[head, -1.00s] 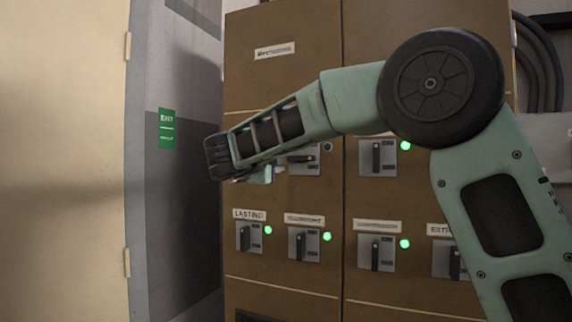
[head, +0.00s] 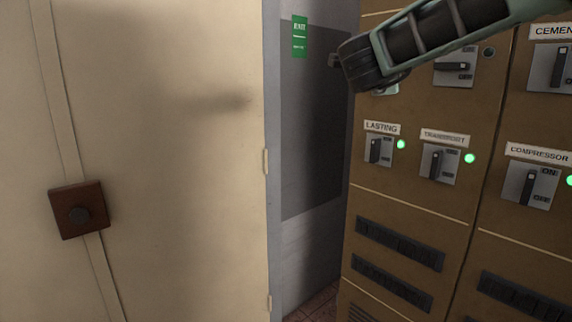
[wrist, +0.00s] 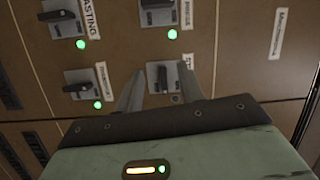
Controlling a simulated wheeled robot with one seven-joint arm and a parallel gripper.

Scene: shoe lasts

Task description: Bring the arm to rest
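My gripper (wrist: 158,82) shows in the wrist view with its two grey fingers apart and nothing held between them. A switch with a dark lamp (wrist: 163,78) appears between the fingertips; I cannot tell how far beyond them it is. In the head view this switch (head: 455,66) has its handle lying sideways. My arm's dark end (head: 365,68) is at the upper middle of the head view, in front of the cabinet's left edge; the fingers are mostly hidden there. The LASTING switch (head: 377,150) and the TRANSPORT switch (head: 438,164) below have upright handles and green lamps.
The brown cabinet (head: 410,212) fills the right side, with CEMENT (head: 548,66) and COMPRESSOR (head: 530,187) switches. A cream door (head: 180,200) with a brown knob plate (head: 80,209) stands at left. A green exit sign (head: 300,36) hangs on the grey wall between.

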